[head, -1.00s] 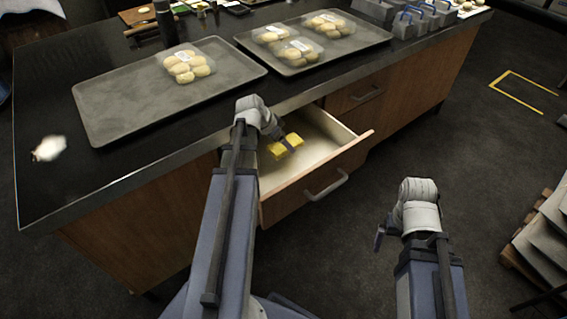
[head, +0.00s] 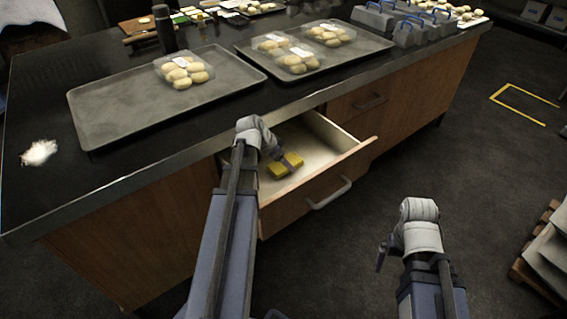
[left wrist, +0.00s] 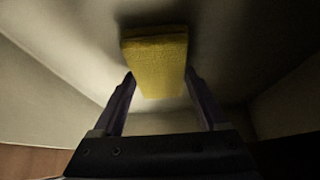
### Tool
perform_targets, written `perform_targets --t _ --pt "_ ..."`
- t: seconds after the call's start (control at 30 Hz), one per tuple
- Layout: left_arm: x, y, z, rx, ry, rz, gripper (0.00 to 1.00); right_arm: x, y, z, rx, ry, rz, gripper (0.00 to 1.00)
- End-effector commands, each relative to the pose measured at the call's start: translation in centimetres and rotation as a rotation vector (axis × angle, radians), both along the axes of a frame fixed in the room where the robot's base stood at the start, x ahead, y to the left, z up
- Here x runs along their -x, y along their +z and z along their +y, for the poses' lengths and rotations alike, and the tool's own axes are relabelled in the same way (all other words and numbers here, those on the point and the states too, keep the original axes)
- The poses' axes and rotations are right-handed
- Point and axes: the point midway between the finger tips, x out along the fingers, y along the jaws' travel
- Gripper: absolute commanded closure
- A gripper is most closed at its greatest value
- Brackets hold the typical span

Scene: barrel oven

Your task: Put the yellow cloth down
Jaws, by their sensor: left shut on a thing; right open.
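The yellow cloth (head: 291,162) looks like a small thick block and is inside the open drawer (head: 338,175). My left gripper (head: 279,160) reaches down into the drawer and is shut on the cloth. In the left wrist view the cloth (left wrist: 155,60) sits between the two fingertips (left wrist: 160,82), with the pale drawer floor and walls around it. I cannot tell whether the cloth touches the drawer floor. My right gripper (head: 382,254) is open and empty, in the air over the floor right of the drawer.
The dark countertop (head: 105,168) is above the drawer. On it are two grey trays (head: 110,113) (head: 372,44) with packs of buns, a dark bottle (head: 164,28) and a white patch (head: 39,152). Grey blocks with blue handles (head: 408,30) stand at the back right.

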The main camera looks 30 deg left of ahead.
Motion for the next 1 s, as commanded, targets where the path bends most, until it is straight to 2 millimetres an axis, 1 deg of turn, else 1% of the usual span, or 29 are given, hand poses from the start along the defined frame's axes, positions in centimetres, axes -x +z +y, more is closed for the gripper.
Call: perform_targets --t 0.13,0.17,0.33,0.37,0.57,0.67,0.77,1.0 --pt "0.0 -0.5 0.0 0.000 0.000 0.000 0.86 0.0 -0.5 0.0 0.000 0.000 0.000 0.00" --pt "0.0 -0.3 0.0 0.000 0.000 0.000 0.22 0.0 -0.4 0.0 0.000 0.000 0.000 0.00" --pt "0.0 -0.3 0.0 0.000 0.000 0.000 0.03 0.0 -0.3 0.0 0.000 0.000 0.000 0.00" --pt "0.0 -0.3 0.0 0.000 0.000 0.000 0.00 0.0 -0.3 0.0 0.000 0.000 0.000 0.00" --pt "0.0 -0.3 0.0 0.000 0.000 0.000 0.00 0.0 -0.3 0.0 0.000 0.000 0.000 0.00" --pt "0.0 0.1 0.0 0.000 0.000 0.000 0.00 0.0 0.1 0.0 0.000 0.000 0.000 0.00" --pt "0.4 1.1 0.1 0.000 0.001 0.000 0.00 0.0 1.1 0.0 0.000 0.000 0.000 0.00" --pt "2.3 4.8 0.9 0.000 0.002 0.000 0.00 0.0 4.8 0.0 0.000 0.000 0.000 0.00"
